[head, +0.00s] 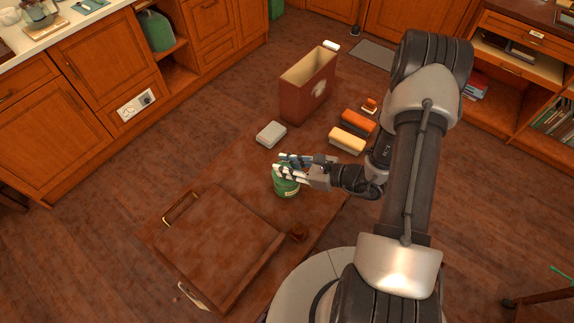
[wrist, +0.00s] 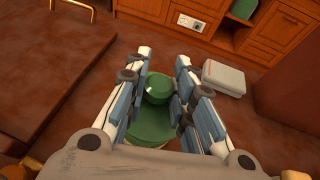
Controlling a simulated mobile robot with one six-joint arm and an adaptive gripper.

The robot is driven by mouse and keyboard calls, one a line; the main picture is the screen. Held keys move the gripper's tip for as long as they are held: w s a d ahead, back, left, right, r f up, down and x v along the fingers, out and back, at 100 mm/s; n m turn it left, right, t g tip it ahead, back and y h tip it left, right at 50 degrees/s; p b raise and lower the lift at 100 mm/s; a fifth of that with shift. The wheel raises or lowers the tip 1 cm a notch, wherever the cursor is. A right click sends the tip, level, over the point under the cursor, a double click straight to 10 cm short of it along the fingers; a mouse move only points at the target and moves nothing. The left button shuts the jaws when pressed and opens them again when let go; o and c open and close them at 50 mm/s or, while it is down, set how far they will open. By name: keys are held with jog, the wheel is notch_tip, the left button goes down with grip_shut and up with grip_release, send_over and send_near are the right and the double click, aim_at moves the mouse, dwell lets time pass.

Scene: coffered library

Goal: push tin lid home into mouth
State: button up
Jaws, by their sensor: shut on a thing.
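A green tin (head: 288,187) with a pale label stands upright on the brown table, and my gripper (head: 279,166) is at its top. In the wrist view the wide green tin (wrist: 150,133) shows below and between the fingers. A smaller round green lid (wrist: 158,88) sits between the two fingers of my gripper (wrist: 163,75), which are shut on it. The lid overlaps the tin in this view. The fingers hide the tin's mouth, so I cannot tell how far the lid sits in it.
A pale grey box (head: 271,134) lies behind the tin. A tall open brown box (head: 308,85) stands farther back. Yellow (head: 347,141) and orange (head: 358,121) blocks lie to the right.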

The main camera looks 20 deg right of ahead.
jog(key=shift+f+b, duration=1)
dwell(0.5)
jog(key=o, duration=1)
jog(key=shift+r, duration=0.1)
jog(key=v, duration=1.2)
